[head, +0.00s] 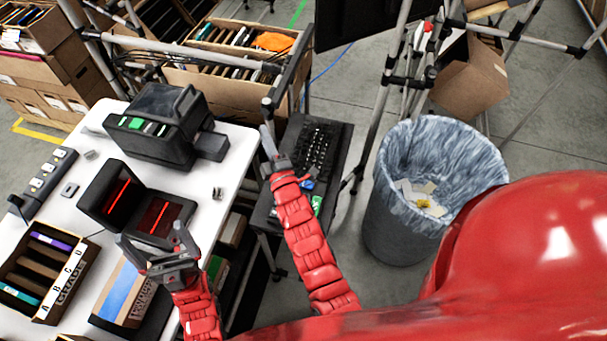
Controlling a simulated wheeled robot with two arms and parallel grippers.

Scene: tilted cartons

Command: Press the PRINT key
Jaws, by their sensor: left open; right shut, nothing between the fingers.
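A dark label printer (178,112) stands at the back of the white table. Its front panel has a row of small keys, one of them green (134,123); the lettering is too small to read, so I cannot tell which is PRINT. My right gripper (266,131) is shut and empty, to the right of the printer, beyond the table edge and by the black keyboard. It is apart from the keys. My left gripper (151,234) is open and empty over the table front, near the scanner (164,214) with red light lines.
A wooden tray with lettered slots (75,268) and a box with a blue stripe (125,295) are at the table front. A button strip (47,172) lies at left. The keyboard (322,145) and a lined bin (420,225) are at right. The table between printer and scanner is mostly clear.

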